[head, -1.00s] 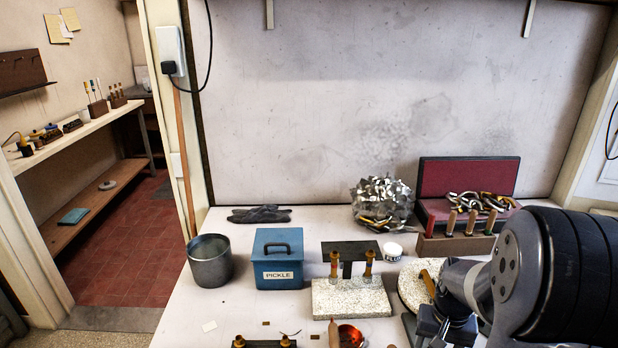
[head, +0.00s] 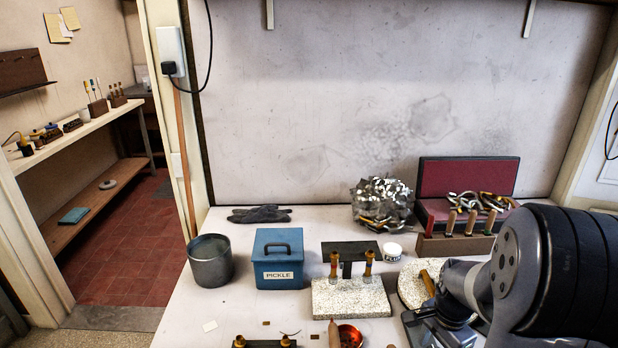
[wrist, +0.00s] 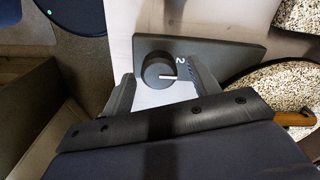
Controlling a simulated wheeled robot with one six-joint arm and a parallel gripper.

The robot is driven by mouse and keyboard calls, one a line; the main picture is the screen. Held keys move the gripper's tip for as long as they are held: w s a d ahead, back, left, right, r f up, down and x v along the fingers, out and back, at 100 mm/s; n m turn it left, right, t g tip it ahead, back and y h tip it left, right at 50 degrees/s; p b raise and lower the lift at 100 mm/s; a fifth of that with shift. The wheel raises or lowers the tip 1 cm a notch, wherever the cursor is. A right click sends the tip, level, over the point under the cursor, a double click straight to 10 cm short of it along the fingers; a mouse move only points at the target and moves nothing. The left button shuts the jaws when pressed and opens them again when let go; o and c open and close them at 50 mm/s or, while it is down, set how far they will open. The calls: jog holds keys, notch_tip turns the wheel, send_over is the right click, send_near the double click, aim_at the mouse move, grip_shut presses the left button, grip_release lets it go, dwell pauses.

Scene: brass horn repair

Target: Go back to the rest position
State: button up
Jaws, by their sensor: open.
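My gripper (wrist: 162,72) is open in the wrist view, with one finger on each side of a round dark knob (wrist: 155,72). The knob has a white pointer line and a "2" is marked beside it. It sits on a dark grey plate or box (wrist: 225,55). I cannot tell whether the fingers touch the knob. In the head view my gripper (head: 445,335) is low at the right, partly cut off by the bottom edge and partly covered by my arm.
A round speckled pad (head: 410,290) with a wooden-handled tool lies beside my arm. A speckled block (head: 350,300) with two upright brass pieces, a blue PICKLE box (head: 278,275), a metal pot (head: 210,268) and a tool rack (head: 455,246) stand on the bench.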

jog(key=shift+m, duration=1.1)
jog(key=shift+r, duration=1.05)
jog(key=shift+r, duration=0.1)
